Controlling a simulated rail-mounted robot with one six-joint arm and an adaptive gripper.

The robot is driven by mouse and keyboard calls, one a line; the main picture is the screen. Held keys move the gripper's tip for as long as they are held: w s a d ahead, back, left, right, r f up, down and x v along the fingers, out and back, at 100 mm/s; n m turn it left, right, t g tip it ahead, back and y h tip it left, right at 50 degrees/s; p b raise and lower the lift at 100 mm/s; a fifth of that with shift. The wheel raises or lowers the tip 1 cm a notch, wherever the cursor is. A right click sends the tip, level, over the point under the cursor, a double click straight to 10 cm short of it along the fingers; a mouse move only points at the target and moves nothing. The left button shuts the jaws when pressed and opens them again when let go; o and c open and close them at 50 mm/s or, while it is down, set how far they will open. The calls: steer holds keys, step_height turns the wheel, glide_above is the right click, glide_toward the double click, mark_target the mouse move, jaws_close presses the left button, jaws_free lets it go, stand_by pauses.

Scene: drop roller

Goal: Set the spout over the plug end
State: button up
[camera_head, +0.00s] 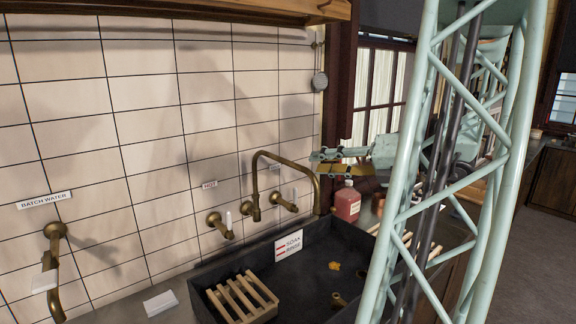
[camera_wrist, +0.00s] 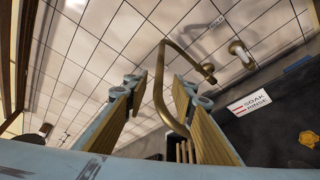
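The brass swivel spout (camera_head: 284,161) rises from the wall between two tap handles and arches out over the dark sink (camera_head: 296,255). Its outlet end hangs down at the right of the arch. A brass plug-like piece (camera_head: 338,300) shows on the sink floor near the front right. My gripper (camera_head: 318,163) is beside the outer bend of the spout, at about its height. In the wrist view my gripper (camera_wrist: 157,85) has its two fingers apart, and the spout (camera_wrist: 159,88) appears in the gap between them. I cannot tell whether a finger touches it.
A SOAK/RINSE sign (camera_head: 288,245) stands at the sink's back. A wooden rack (camera_head: 240,298) is at its left, and a small orange object (camera_head: 334,266) lies inside. A red bottle (camera_head: 347,203) stands behind, right of the spout. A batch-water tap (camera_head: 52,265) is far left.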

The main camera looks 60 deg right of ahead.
mark_target(288, 163)
steer(key=shift+b+x, duration=0.75)
steer(key=shift+x, duration=5.3)
steer(key=shift+c, duration=0.5)
jaws_close()
